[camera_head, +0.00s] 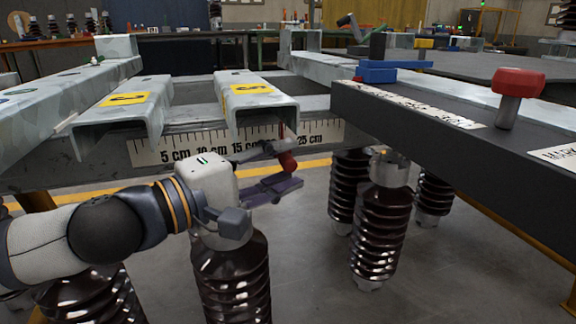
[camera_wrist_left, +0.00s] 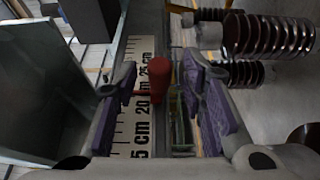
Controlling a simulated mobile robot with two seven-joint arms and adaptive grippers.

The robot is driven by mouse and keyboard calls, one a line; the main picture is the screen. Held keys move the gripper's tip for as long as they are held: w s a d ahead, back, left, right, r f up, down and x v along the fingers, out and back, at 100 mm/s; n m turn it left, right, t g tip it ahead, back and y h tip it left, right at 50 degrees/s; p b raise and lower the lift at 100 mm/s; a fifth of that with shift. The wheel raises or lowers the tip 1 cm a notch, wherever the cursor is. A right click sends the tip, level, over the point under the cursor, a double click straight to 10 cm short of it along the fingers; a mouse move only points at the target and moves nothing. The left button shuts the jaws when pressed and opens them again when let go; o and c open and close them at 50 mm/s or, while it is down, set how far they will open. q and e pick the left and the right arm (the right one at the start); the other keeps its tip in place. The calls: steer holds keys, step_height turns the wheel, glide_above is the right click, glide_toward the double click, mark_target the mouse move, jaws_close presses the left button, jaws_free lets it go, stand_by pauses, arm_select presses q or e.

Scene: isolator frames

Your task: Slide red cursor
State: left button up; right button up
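The red cursor (camera_head: 287,161) stands in front of the white ruler scale (camera_head: 155,154), between its 15 cm and 25 cm marks, with a thin red pointer above it. In the left wrist view the red cursor (camera_wrist_left: 160,80) lies between the fingers, beside the 20 and 25 marks of the ruler (camera_wrist_left: 142,110). My left gripper (camera_head: 278,168) is at the cursor, its purple-padded fingers spread. In the wrist view the gripper (camera_wrist_left: 163,85) shows a clear gap right of the cursor; the left fingertip looks close to it, contact unclear. My right gripper is not in view.
Grey metal channels with yellow labels (camera_head: 125,99) lie above the ruler. A dark beam (camera_head: 400,125) with a red knob (camera_head: 517,88) and a blue block (camera_head: 377,72) runs at the right. Brown ribbed insulators (camera_head: 380,235) stand below. The floor at lower right is clear.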

arm_select(q)
steer(key=shift+x, duration=0.85)
steer(key=shift+c, duration=0.4)
jaws_close()
steer(key=shift+a, duration=0.2)
steer(key=shift+o, duration=0.4)
jaws_free()
